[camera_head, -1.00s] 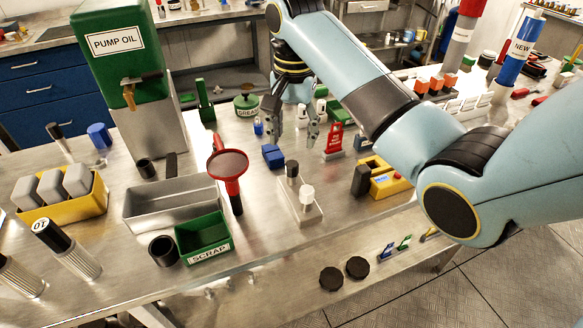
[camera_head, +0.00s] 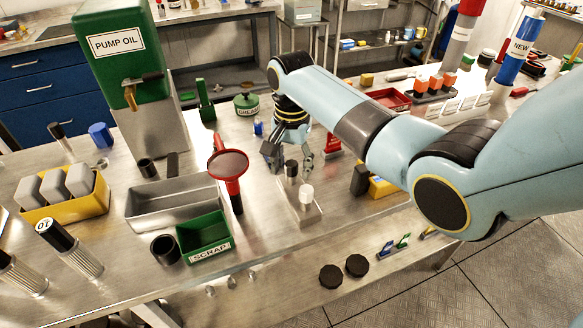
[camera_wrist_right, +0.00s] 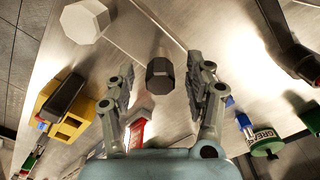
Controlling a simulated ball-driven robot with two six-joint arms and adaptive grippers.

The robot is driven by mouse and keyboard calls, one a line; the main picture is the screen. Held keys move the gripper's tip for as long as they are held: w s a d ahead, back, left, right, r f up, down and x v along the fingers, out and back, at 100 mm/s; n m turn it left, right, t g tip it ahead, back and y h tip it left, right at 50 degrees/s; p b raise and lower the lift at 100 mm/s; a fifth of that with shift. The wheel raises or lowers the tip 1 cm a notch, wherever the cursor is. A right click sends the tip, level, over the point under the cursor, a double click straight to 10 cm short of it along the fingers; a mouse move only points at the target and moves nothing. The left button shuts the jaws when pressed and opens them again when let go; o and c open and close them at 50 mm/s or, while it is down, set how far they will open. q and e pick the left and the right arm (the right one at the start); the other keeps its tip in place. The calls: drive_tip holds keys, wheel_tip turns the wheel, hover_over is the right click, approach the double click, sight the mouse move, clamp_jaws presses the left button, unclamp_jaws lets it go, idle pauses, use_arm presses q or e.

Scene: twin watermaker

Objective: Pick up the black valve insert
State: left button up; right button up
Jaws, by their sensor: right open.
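The black valve insert (camera_head: 291,169) stands upright at the far end of a pale metal block (camera_head: 311,214), behind a white insert (camera_head: 306,192). In the right wrist view the black insert (camera_wrist_right: 160,76) shows end-on between the fingers, and the white insert (camera_wrist_right: 85,20) is at upper left. My right gripper (camera_head: 289,160) is open, its fingers pointing down just behind the black insert in the head view. In the right wrist view its fingers (camera_wrist_right: 160,68) lie on either side of the insert, with gaps. Contact is not visible. My left gripper is not in view.
A red funnel (camera_head: 229,168) stands left of the block, near a steel tray (camera_head: 170,210) and the green scrap bin (camera_head: 203,238). A yellow item (camera_head: 383,187) is at right. A red tag-like block (camera_head: 333,143) stands close to the right gripper.

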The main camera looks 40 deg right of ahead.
sight(291, 162)
clamp_jaws()
idle(0.3)
drive_tip(key=shift+r, duration=0.55)
wheel_tip(291, 162, up, 2)
drive_tip(key=shift+w+r, duration=0.1)
drive_tip(key=shift+r, duration=0.15)
drive_tip(key=s+d+r+b, duration=0.1)
drive_tip(key=s+d+r, duration=0.4)
drive_tip(key=d, duration=0.5)
wheel_tip(291, 162, up, 2)
drive_tip(key=shift+s+d+r, duration=0.2)
drive_tip(key=shift+s+r, duration=0.05)
drive_tip(key=shift+s, duration=0.05)
drive_tip(key=c, duration=0.6)
unclamp_jaws()
clamp_jaws()
